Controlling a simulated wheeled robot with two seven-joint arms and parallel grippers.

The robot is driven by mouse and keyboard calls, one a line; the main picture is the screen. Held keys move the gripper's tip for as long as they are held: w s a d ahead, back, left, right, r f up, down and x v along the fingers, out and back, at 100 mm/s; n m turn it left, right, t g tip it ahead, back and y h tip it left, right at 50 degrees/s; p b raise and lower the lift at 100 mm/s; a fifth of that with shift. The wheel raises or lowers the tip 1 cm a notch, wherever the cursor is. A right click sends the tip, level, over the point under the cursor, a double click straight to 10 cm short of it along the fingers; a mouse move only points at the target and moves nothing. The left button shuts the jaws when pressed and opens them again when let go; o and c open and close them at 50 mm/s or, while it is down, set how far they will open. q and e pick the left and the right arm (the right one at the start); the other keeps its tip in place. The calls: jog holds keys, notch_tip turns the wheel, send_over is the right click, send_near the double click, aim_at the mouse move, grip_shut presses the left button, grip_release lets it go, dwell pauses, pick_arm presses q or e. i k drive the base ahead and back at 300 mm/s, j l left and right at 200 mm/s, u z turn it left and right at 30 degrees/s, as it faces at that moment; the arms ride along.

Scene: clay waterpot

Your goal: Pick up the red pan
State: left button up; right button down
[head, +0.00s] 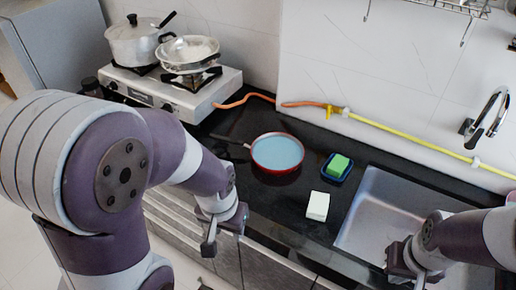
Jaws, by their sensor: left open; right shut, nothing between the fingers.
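The red pan (278,153) sits on the black counter, right of the stove. It has a red rim, a pale blue inside and a dark handle pointing left. My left gripper (224,230) is open and empty, in front of the pan and to its left, near the counter's front edge. It is apart from the pan. My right gripper (408,272) is shut with nothing in it, low at the right by the sink.
A stove (175,92) with a lidded pot (136,46) and a silver pan (187,52) stands at the back left. A green sponge (340,164) on a blue dish and a white block (318,206) lie right of the red pan. The sink (375,205) is further right.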

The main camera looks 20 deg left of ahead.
aim_at(273, 154)
jog(key=i+j+z, duration=0.1)
jog(key=j, duration=0.3)
jog(key=i+j+z, duration=0.1)
jog(key=j, duration=0.35)
jog(key=i+j, duration=0.15)
jog(key=j, duration=0.25)
jog(key=i+j+z, duration=0.15)
jog(key=j, duration=0.3)
jog(key=j+z, duration=0.1)
jog(key=j, duration=0.3)
jog(key=i, duration=0.05)
